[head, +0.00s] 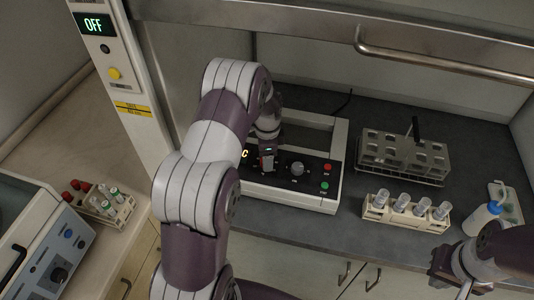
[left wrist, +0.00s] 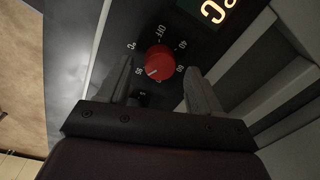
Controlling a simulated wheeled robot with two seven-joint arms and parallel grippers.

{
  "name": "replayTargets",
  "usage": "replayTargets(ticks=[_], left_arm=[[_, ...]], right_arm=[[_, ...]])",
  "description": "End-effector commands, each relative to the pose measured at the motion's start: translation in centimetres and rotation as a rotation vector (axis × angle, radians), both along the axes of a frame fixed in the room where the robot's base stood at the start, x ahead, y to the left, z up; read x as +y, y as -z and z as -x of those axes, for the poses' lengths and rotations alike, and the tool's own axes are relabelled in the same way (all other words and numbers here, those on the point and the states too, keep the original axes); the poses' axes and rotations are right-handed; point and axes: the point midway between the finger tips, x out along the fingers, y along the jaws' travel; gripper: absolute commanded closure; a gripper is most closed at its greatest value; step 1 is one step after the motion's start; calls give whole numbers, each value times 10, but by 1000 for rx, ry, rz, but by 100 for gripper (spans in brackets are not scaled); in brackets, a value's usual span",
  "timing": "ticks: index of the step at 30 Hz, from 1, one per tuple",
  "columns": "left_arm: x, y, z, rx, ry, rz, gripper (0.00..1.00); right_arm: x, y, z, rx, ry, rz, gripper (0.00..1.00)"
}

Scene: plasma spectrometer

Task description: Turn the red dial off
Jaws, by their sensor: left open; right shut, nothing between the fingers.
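The red dial (left wrist: 160,62) sits on a black panel in the left wrist view, with an OFF label above it and numbers around it. Its white mark points to the lower left, away from OFF. My left gripper (left wrist: 159,68) is open, one finger on each side of the dial, with gaps visible between fingers and dial. In the head view my left gripper (head: 267,157) is over the left part of the device's front panel and mostly hides the dial. My right gripper (head: 465,288) is shut and empty at the lower right, partly cut off.
The white device (head: 335,190) also has a grey knob (head: 297,168), a red button (head: 327,168) and a green button (head: 324,184). A vial rack (head: 405,212), a larger rack (head: 400,158) and a bottle (head: 484,222) stand to its right. The hood sash handle (head: 440,64) runs above.

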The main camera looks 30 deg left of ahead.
Motion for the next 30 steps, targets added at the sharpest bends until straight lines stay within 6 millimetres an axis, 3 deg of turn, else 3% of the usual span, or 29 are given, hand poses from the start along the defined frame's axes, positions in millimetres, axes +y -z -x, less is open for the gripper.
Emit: replayTargets(ticks=[4,12,17,30], left_arm=[[0,12,0,1,-1,1,35],[0,15,0,0,-1,0,39],[0,14,0,0,-1,0,91],[0,14,-1,-1,-80,0,91]], right_arm=[[0,-4,0,0,0,0,100],[0,-3,0,0,0,0,100],[0,-3,0,0,0,0,100],[0,0,0,0,0,0,100]])
